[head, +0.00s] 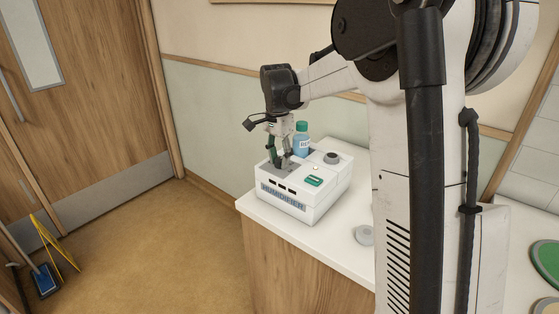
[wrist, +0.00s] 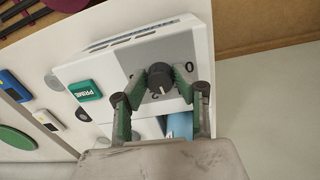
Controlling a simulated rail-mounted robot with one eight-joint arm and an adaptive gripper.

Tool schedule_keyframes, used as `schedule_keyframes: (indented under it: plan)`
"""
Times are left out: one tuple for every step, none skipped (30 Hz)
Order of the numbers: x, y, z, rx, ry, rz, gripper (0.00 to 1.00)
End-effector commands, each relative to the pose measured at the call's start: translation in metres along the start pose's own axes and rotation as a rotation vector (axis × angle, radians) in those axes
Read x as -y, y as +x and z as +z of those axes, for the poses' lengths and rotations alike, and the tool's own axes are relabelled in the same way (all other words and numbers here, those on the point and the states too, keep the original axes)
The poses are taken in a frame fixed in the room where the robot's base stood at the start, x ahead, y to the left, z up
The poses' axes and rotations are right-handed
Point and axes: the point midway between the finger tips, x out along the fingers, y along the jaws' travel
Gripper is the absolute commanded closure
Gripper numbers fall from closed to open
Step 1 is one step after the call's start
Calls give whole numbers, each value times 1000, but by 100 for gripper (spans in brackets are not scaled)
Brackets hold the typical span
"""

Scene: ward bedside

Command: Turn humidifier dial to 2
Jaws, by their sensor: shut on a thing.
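The white humidifier (head: 320,200) stands on the counter in the head view, with its name on the front. Its black dial (wrist: 160,78) sits on a grey panel in the wrist view, with a white pointer mark directed toward the picture's bottom. My gripper (head: 281,164) reaches down onto the panel. In the wrist view its green-padded fingers (wrist: 160,82) are closed on the dial from both sides. In the head view the fingers hide the dial.
A green PRIME button (wrist: 85,90) is beside the grey panel. A blue bottle (head: 301,145) with a teal cap stands behind my gripper, near a grey knob (head: 332,158). A grey round object (head: 364,235) lies on the white counter (head: 305,236). A yellow stand (head: 54,246) is on the floor.

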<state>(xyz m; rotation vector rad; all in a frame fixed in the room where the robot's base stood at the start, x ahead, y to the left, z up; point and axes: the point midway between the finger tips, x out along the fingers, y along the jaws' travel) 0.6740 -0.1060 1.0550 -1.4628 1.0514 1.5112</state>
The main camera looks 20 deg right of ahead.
Motion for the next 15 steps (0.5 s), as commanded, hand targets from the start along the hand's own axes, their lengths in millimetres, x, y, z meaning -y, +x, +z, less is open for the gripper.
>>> schedule_keyframes:
  plan:
    - [0,0,0,3,43,0,100]
    - [0,0,0,4,71,0,100]
    - [0,0,0,6,109,-1,100]
    - [0,0,0,7,137,-1,100]
    - [1,0,0,9,164,-1,100]
    - [1,0,0,10,201,-1,100]
    - [1,0,0,11,228,-1,100]
    - [1,0,0,13,254,-1,100]
    - [1,0,-1,14,288,-1,100]
    - [1,0,-1,15,312,-1,100]
    - [1,0,-1,16,337,-1,100]
    - [1,0,-1,17,368,-1,100]
    - [1,0,-1,18,389,-1,100]
    - [1,0,-1,19,410,-1,100]
    - [1,0,-1,20,436,-1,100]
